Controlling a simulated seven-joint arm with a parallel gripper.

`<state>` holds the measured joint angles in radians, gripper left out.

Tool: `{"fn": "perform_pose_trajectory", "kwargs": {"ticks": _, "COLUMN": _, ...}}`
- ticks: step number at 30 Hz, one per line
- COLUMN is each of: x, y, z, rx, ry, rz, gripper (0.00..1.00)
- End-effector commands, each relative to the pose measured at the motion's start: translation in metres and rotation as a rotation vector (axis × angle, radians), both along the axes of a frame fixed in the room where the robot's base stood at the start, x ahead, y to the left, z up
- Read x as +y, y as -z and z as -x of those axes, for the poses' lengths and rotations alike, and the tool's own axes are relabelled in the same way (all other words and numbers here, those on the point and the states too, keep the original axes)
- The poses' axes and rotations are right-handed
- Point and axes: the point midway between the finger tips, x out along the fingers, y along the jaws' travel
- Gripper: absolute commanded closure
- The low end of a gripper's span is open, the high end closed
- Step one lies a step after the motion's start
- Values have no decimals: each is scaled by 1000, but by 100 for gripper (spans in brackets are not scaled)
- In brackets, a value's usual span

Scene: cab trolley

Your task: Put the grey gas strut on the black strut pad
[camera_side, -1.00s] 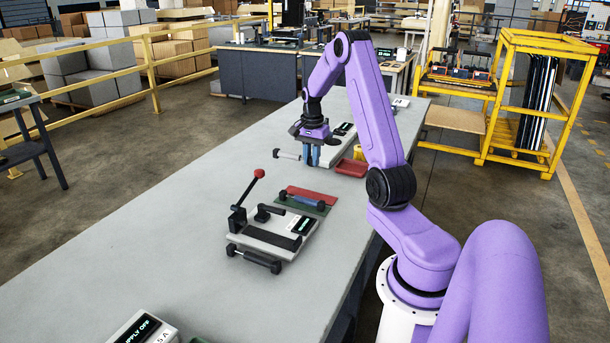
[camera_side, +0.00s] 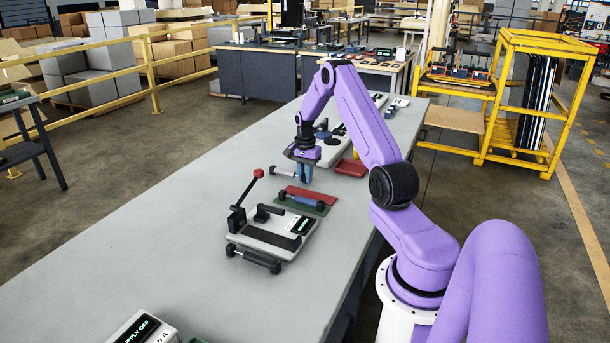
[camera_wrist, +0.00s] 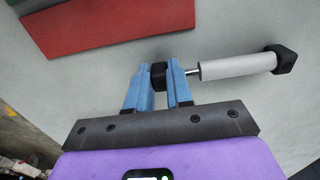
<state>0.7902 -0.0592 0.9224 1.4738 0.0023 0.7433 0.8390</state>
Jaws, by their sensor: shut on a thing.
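The grey gas strut (camera_wrist: 238,66) has a pale grey body, a thin rod and black end pieces. My gripper (camera_wrist: 161,76) has its blue fingers shut on the black end piece at the rod side; the body sticks out to the right in the wrist view. In the side view my gripper (camera_side: 305,174) holds the strut (camera_side: 282,171) just beyond the red pad, and its height above the table is hard to judge. A flat black strip (camera_side: 273,237), which looks like the black strut pad, lies on the pale lever fixture, nearer the camera than my gripper.
A red tray (camera_side: 351,168) is behind. The bench's left is clear.

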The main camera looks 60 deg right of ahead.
Motion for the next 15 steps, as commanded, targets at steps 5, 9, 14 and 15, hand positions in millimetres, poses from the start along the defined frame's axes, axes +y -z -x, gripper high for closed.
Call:
{"fn": "perform_pose_trajectory", "kwargs": {"ticks": 5, "x": 0, "y": 0, "z": 0, "rx": -1, "ry": 0, "rz": 1, "gripper": 100}}
{"fn": "perform_pose_trajectory", "kwargs": {"ticks": 9, "x": 0, "y": 3, "z": 0, "rx": 0, "ry": -1, "rz": 0, "gripper": 73}}
{"fn": "perform_pose_trajectory", "kwargs": {"ticks": 14, "x": 0, "y": 2, "z": 0, "rx": 0, "ry": -1, "rz": 0, "gripper": 54}}
{"fn": "perform_pose_trajectory", "kwargs": {"ticks": 15, "x": 0, "y": 2, "z": 0, "rx": 0, "ry": -1, "rz": 0, "gripper": 54}}
